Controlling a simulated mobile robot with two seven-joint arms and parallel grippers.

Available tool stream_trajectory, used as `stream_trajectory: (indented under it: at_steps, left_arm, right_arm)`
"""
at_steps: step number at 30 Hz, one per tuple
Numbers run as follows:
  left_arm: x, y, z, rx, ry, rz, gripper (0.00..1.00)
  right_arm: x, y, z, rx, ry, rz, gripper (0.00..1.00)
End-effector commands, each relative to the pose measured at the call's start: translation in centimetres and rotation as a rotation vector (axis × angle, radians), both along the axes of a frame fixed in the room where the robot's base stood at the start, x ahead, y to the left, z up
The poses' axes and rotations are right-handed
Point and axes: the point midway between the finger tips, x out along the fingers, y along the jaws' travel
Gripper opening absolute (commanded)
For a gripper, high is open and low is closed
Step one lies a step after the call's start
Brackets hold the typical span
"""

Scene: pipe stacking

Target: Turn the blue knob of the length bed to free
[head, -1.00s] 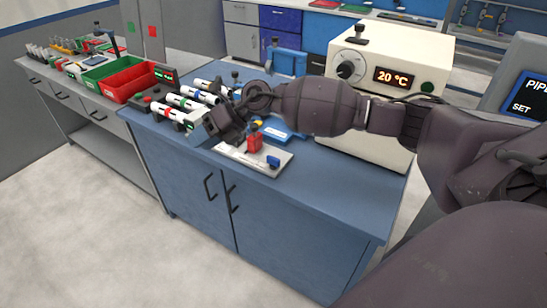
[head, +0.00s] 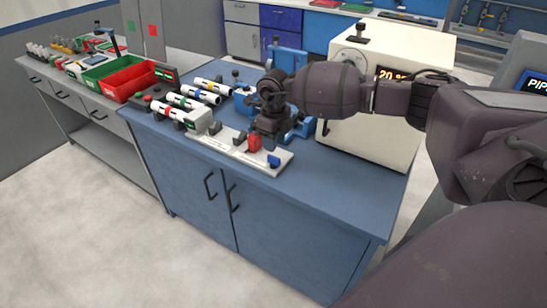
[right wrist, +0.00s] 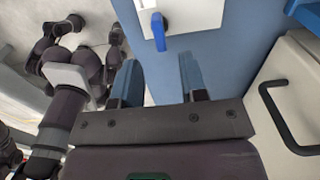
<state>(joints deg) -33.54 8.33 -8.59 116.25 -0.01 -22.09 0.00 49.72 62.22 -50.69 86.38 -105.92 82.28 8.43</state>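The length bed (head: 228,152) is a white plate near the front edge of the blue bench, with a red block (head: 254,143) on it. Its small blue knob (head: 274,160) sits at the right end. In the right wrist view the knob (right wrist: 159,31) is an elongated blue handle on the white plate. My right gripper (head: 267,136) hangs over the bed's right part, close to the knob. In the wrist view my right gripper (right wrist: 160,78) has its two fingers wide apart with nothing between them; the knob shows beyond the gap, untouched. My left gripper is not in view.
Several white pipes with coloured bands (head: 188,103) lie left of the bed. A cream oven (head: 370,120) with a temperature display stands close on the right. Green and red bins (head: 110,75) are at the left. The bench front right is clear.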

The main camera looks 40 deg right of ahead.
Motion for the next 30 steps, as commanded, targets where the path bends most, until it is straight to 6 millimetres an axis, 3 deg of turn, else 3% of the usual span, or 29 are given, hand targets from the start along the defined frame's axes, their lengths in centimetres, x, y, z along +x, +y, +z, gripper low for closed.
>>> stream_trajectory:
  at_steps: [3,10,25,30]
  left_arm:
    - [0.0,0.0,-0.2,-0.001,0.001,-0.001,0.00]
    - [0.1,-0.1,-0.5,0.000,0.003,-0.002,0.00]
    - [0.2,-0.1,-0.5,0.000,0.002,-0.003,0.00]
    - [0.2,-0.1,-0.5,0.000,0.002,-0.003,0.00]
  right_arm:
    - [-0.1,0.1,-2.4,0.002,0.004,0.000,0.39]
    - [-0.1,0.0,-5.5,0.002,0.003,-0.001,0.39]
    - [0.0,0.1,-6.6,0.001,-0.001,0.001,0.39]
    - [0.0,0.1,-6.6,0.001,-0.001,0.000,0.13]
